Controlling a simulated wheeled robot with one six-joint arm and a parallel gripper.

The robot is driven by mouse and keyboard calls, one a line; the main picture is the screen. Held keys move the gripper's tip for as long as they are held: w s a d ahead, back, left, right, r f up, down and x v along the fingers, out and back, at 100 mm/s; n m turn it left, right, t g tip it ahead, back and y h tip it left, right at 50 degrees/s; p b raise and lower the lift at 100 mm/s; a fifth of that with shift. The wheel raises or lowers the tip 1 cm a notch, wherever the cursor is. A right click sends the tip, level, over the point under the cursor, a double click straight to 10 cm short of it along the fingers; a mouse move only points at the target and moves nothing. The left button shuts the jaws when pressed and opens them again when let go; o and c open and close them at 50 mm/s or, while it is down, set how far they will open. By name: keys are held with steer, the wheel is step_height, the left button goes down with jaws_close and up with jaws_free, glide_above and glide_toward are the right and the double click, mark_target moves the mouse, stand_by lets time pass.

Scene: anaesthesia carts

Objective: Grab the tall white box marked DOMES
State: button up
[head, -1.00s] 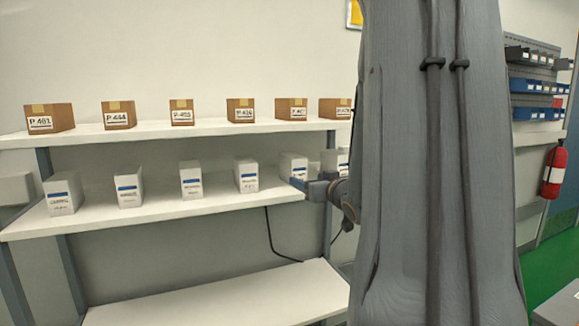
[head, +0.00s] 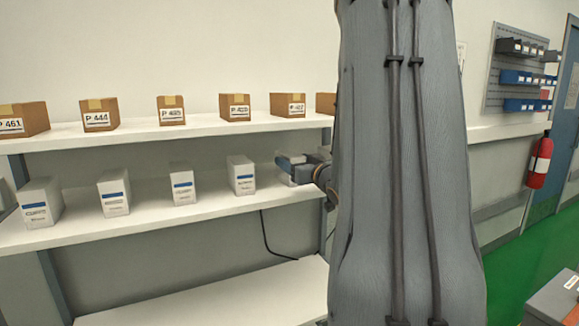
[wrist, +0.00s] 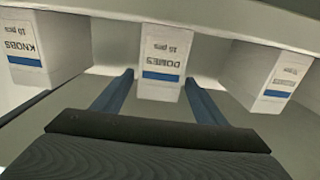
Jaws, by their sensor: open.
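The tall white box marked DOMES (wrist: 165,55) is in the middle of the wrist view, upside down there, with a blue stripe. My gripper (wrist: 159,78) is open, with one blue-grey finger showing on each side of that box. I cannot tell whether the fingertips are around the box or still short of it. In the head view my gripper (head: 290,162) is at the middle shelf and covers most of a white box; labels there are too small to read.
A box marked KNOBS (wrist: 42,48) and another white box (wrist: 268,75) flank DOMES. Several white boxes line the middle shelf (head: 150,214). Brown cartons stand on the shelf above (head: 200,132). The bottom shelf (head: 215,300) is empty. A fire extinguisher (head: 540,162) hangs at right.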

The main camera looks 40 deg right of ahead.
mark_target(290, 154)
steer(key=p+x, duration=0.1)
steer(key=x, duration=0.3)
steer(key=shift+d+r+p, duration=0.1)
steer(key=shift+d+p, duration=0.05)
steer(key=shift+p, duration=0.15)
steer(key=c, duration=1.2)
steer(key=shift+c, duration=0.2)
